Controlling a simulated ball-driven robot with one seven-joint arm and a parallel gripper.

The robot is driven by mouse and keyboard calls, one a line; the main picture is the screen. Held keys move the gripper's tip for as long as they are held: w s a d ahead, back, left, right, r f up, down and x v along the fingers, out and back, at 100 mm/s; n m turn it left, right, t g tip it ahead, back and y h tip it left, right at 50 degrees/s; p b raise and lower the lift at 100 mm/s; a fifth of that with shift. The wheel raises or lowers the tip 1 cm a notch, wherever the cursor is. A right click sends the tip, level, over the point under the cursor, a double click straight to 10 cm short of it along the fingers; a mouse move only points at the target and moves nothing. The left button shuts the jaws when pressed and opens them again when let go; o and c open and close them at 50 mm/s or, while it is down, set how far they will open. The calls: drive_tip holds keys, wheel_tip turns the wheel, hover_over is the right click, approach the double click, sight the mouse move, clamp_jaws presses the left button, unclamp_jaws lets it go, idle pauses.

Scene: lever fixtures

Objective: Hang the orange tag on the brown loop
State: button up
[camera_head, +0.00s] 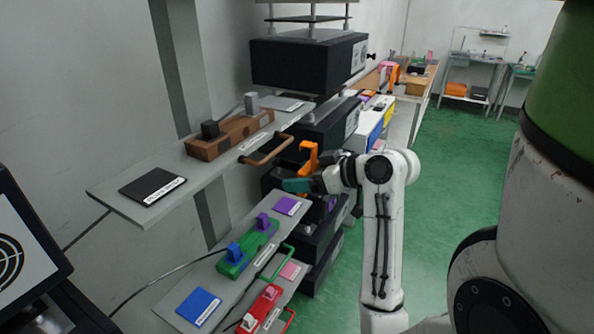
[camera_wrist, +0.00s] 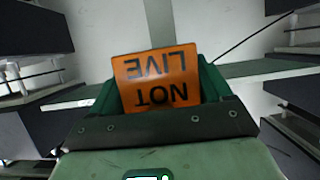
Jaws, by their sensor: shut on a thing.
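The orange tag (camera_head: 308,157) is in my gripper (camera_head: 300,184), held upright with a hook-shaped top in the head view. In the wrist view the tag (camera_wrist: 157,76) sits between the green fingers and reads "NOT LIVE" upside down. My gripper is shut on it. The brown loop (camera_head: 268,150) sticks out from the front edge of the upper shelf, beside a brown block fixture (camera_head: 230,134). The tag is to the right of the loop in the head view and looks apart from it. The loop cannot be made out in the wrist view.
Black boxes (camera_head: 308,62) are stacked behind and beside my gripper. The green floor (camera_head: 450,180) is open to the right.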

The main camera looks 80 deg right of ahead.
sight(313, 168)
drive_tip(key=r+b+x, duration=0.1)
drive_tip(key=b+x, duration=0.2)
drive_tip(key=x, duration=0.5)
drive_tip(key=shift+w, duration=0.3)
idle(0.5)
drive_tip(key=o, duration=1)
drive_tip(key=shift+c, duration=0.2)
drive_tip(key=shift+s+b, duration=0.15)
drive_tip(key=shift+b, duration=0.15)
drive_tip(key=b+v, duration=0.1)
drive_tip(key=v, duration=0.9)
drive_tip(key=shift+s+r, duration=0.15)
drive_tip(key=shift+s, duration=0.15)
